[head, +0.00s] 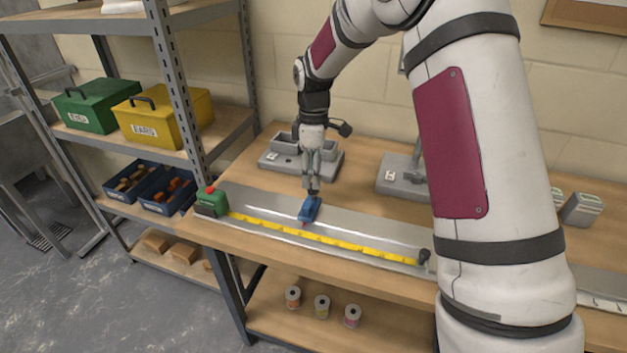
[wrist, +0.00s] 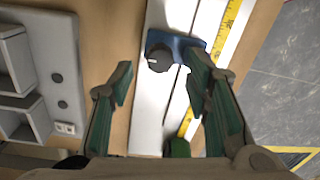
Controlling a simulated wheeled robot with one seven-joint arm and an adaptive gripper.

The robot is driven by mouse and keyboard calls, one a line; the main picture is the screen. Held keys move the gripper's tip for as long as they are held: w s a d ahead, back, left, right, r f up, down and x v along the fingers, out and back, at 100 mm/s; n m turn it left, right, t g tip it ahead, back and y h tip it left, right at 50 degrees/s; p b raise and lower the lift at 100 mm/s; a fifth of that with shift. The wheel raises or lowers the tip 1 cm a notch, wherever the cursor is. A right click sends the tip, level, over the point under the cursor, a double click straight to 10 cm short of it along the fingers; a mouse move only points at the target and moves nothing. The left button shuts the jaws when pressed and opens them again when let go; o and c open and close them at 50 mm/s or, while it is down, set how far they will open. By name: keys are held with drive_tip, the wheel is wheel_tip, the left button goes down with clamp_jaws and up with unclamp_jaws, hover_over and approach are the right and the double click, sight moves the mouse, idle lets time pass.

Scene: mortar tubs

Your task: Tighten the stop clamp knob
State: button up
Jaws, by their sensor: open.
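The blue stop clamp (head: 310,210) sits on the long metal rail (head: 360,231) on the bench, beside the yellow measuring tape (head: 330,240). In the wrist view the clamp (wrist: 188,46) carries a round black knob (wrist: 160,57) with a short white mark. My gripper (head: 312,186) points down over the clamp. The right finger covers part of the clamp. I cannot tell how far the fingertips are above the knob. The head view does not show the knob clearly.
A green box with a red button (head: 211,201) stands at the rail's left end. A black part (head: 424,257) is at its right. Grey trays (head: 283,156) and a grey fixture (head: 397,175) stand behind the rail. A shelf with toolboxes (head: 160,118) is at left.

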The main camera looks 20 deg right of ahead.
drive_tip(key=shift+f, duration=1.5)
clamp_jaws()
